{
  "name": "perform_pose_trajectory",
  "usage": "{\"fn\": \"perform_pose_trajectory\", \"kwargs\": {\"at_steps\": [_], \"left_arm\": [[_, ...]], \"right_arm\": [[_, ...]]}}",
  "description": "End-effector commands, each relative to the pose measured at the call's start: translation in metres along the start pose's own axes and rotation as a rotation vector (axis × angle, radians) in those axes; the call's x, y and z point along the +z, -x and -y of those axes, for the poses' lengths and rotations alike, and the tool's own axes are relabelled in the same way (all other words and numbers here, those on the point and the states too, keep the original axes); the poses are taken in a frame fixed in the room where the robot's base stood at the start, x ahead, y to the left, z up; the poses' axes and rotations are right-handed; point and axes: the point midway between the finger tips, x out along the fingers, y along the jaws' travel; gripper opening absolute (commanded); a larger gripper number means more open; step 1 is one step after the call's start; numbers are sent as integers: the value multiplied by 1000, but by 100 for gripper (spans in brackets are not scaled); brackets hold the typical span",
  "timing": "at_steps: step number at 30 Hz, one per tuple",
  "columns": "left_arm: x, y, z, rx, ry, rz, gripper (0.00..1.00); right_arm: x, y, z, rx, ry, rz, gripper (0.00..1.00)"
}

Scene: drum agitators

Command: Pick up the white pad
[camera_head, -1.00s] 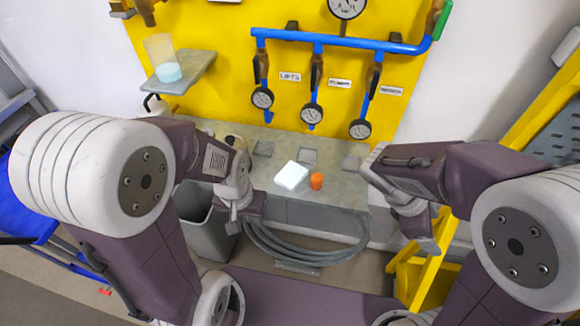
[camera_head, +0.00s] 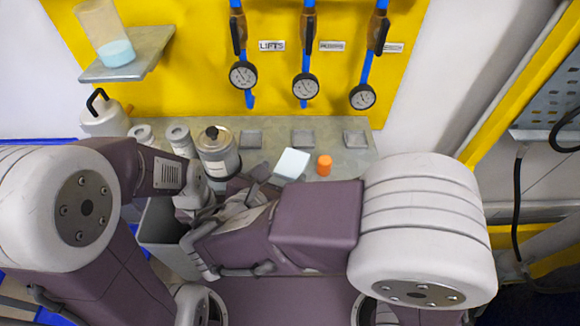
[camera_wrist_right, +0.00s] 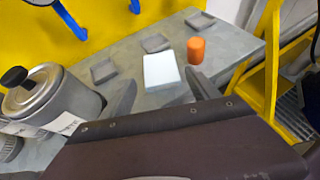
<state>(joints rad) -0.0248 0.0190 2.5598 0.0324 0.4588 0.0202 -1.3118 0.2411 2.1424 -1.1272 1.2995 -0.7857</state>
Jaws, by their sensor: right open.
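The white pad (camera_head: 292,163) lies on the grey bench top, left of a small orange cylinder (camera_head: 325,166). In the right wrist view the pad (camera_wrist_right: 161,71) is straight ahead, between the lines of the two fingers and mostly beyond their tips. My right gripper (camera_head: 257,182) is open and empty, just in front and to the left of the pad in the head view. In the right wrist view its fingers (camera_wrist_right: 162,93) stand apart with bench between them. My left gripper (camera_head: 193,203) is beside the right forearm, partly hidden, and its jaws are unclear.
A lidded metal pot (camera_head: 218,152) stands left of the pad, near my right gripper. White canisters (camera_head: 180,140) and a white jug (camera_head: 103,115) are farther left. Shallow square trays (camera_head: 303,138) line the back of the bench (camera_head: 345,165). A grey bin (camera_head: 158,232) stands in front.

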Motion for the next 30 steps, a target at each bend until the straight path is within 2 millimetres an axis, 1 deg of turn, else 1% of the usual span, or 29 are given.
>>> {"fn": "perform_pose_trajectory", "kwargs": {"at_steps": [1,2,7,12,15,18,23,24,26,27,28,29,30], "left_arm": [[0,-4,0,0,0,0,36],[1,-5,0,0,0,0,36],[1,-6,0,0,0,0,36],[2,-20,0,0,0,0,36],[2,-22,0,0,0,0,36],[2,-22,0,0,0,0,36],[2,-21,0,0,0,0,36],[2,-21,0,0,0,0,36],[2,-21,0,0,0,0,36],[2,-21,0,0,0,0,36],[2,-21,0,0,0,0,36],[2,-21,0,0,0,0,36],[2,-21,0,0,0,0,36]], "right_arm": [[-2,-8,1,-3,-1,0,70],[-2,-10,1,-2,-1,-1,70],[-1,-17,0,-2,0,0,70],[-3,-49,-2,-6,-2,-1,70],[-1,-61,-2,-4,-1,-1,70],[0,-65,-3,-2,0,0,70],[1,-64,-3,-1,0,0,70],[1,-64,-3,-1,0,0,59],[1,-64,-3,-1,0,0,42],[0,-64,-3,-1,0,0,31],[0,-64,-3,-1,0,0,23],[0,-64,-3,-1,0,-1,20],[0,-64,-3,-1,0,0,14]]}}
